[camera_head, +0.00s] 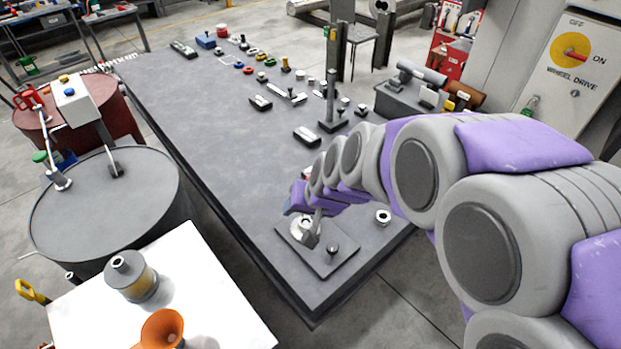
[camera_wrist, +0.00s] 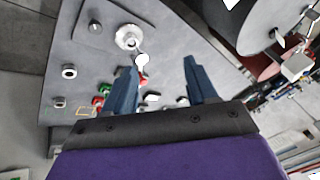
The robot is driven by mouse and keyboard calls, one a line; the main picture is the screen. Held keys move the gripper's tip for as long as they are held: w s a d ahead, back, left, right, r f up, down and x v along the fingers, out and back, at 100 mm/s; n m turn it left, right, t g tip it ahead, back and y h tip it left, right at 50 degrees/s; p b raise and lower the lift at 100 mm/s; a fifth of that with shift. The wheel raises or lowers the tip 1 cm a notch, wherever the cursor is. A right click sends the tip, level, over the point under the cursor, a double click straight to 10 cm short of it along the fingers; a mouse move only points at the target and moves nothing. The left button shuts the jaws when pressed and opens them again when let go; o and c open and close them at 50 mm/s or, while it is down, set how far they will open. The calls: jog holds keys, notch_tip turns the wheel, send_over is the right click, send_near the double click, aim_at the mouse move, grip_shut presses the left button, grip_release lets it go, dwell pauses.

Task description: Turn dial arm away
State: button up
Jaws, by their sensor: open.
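A grey square plate (camera_head: 335,262) lies on the near end of the long table. It carries a pale round dial (camera_head: 298,226) and a small dark knob (camera_head: 332,249). In the wrist view the dial (camera_wrist: 128,37) is a light ring with a short dial arm (camera_wrist: 141,62) ending in a white round tip. My gripper (camera_wrist: 160,63) is open, its two blue fingers apart. The dial arm's tip appears just beyond the left finger, on the inner side; I cannot tell whether they touch. In the head view my arm hides part of the dial area.
Two barrels, grey (camera_head: 105,205) and rust-red (camera_head: 105,105), stand left of the table. A white stand (camera_head: 215,300) with an orange funnel (camera_head: 162,328) is at the front left. A dark post (camera_head: 333,75) rises from the table. A nut (camera_head: 383,217) lies near the plate.

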jog(key=w+a+f+m+t+h, duration=0.2)
jog(key=w+a+f+t, duration=0.2)
jog(key=w+a+f, duration=0.4)
jog(key=w+a+f+m+t+h, duration=0.1)
jog(key=w+a+f+m+t, duration=0.15)
jog(key=w+a+f, duration=0.6)
jog(key=s+d+f+m+t+h, duration=0.1)
jog(key=d+f+t+h, duration=0.55)
jog(key=d+h, duration=0.2)
jog(key=x, duration=0.5)
jog(key=b+x, duration=0.1)
jog(key=x, duration=0.4)
jog(key=f+b+x, duration=0.1)
jog(key=x, duration=0.4)
jog(key=shift+w+d, duration=0.25)
jog(key=shift+d, duration=0.15)
jog(key=shift+w+d+r+b, duration=0.1)
jog(key=shift+w+d+b, duration=0.15)
jog(key=shift+w, duration=0.25)
jog(key=shift+c, duration=0.4)
grip_shut()
